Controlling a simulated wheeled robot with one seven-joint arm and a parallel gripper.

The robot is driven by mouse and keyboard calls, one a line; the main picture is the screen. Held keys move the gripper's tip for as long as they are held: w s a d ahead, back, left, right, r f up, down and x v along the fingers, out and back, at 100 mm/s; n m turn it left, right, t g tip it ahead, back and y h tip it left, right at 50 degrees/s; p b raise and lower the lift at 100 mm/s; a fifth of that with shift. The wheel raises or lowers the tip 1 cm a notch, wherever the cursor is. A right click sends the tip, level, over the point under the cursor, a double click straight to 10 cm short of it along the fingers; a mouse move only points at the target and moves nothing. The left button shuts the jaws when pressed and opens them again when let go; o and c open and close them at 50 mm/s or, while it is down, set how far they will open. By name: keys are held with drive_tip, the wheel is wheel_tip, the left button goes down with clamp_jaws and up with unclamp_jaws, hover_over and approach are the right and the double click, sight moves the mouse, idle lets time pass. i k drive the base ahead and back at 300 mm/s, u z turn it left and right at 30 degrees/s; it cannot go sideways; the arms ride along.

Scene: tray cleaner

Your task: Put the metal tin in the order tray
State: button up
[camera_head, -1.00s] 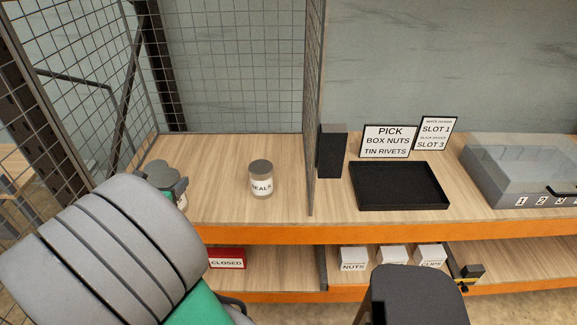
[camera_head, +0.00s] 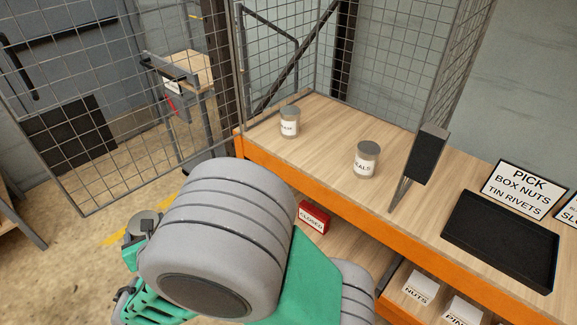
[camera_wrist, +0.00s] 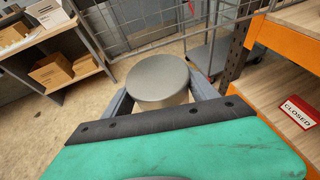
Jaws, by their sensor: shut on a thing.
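My gripper (camera_wrist: 160,98) is shut on a metal tin (camera_wrist: 158,76) with a round grey lid, seen from above in the wrist view. In the head view, this held tin (camera_head: 145,221) is at the lower left, off the shelf and over the floor, partly hidden by my gripper (camera_head: 136,240). Its label does not show. The black, empty order tray (camera_head: 484,252) lies on the shelf top at the right, well away from my gripper. Two other lidded tins stand upright on the shelf: one marked SEALS (camera_head: 365,161) and one with a hard-to-read label (camera_head: 289,123) farther left.
A dark upright block (camera_head: 427,155) and mesh divider stand between the tins and tray. A sign (camera_head: 523,189) reads PICK BOX NUTS, TIN RIVETS. An orange beam (camera_head: 268,168) edges the shelf. Below are a red CLOSED sign (camera_head: 312,217) and white boxes (camera_head: 420,287). Mesh panels border the left.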

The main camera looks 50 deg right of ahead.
sight(500, 237)
drive_tip(key=u, duration=0.3)
drive_tip(key=k, duration=1.7)
drive_tip(key=z, duration=0.65)
